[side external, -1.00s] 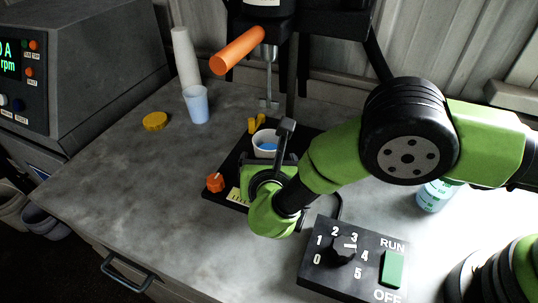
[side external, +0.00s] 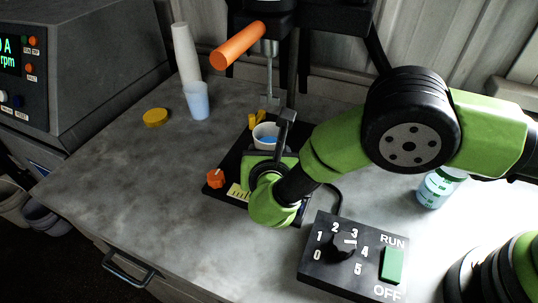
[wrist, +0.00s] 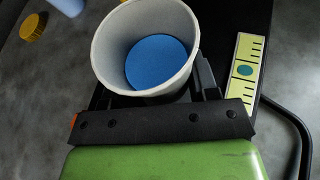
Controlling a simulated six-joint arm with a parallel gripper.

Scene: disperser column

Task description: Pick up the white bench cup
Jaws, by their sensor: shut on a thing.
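The white bench cup (side external: 259,131) has blue contents and stands upright under the mixer shaft, over the black base plate. In the wrist view the cup (wrist: 183,84) fills the upper middle, with a flat blue surface inside. My gripper (side external: 275,138) is shut on the cup. One dark finger shows along the cup's right side in the wrist view; the other finger is mostly hidden by the cup. The cup's underside is hidden, so its gap above the plate cannot be judged exactly.
The mixer shaft (side external: 268,75) with its orange handle (side external: 238,45) hangs just behind the cup. A translucent blue cup (side external: 197,101), a white cup stack (side external: 186,52) and a yellow lid (side external: 155,117) stand left. A control box (side external: 353,256) and a bottle (side external: 436,190) are right.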

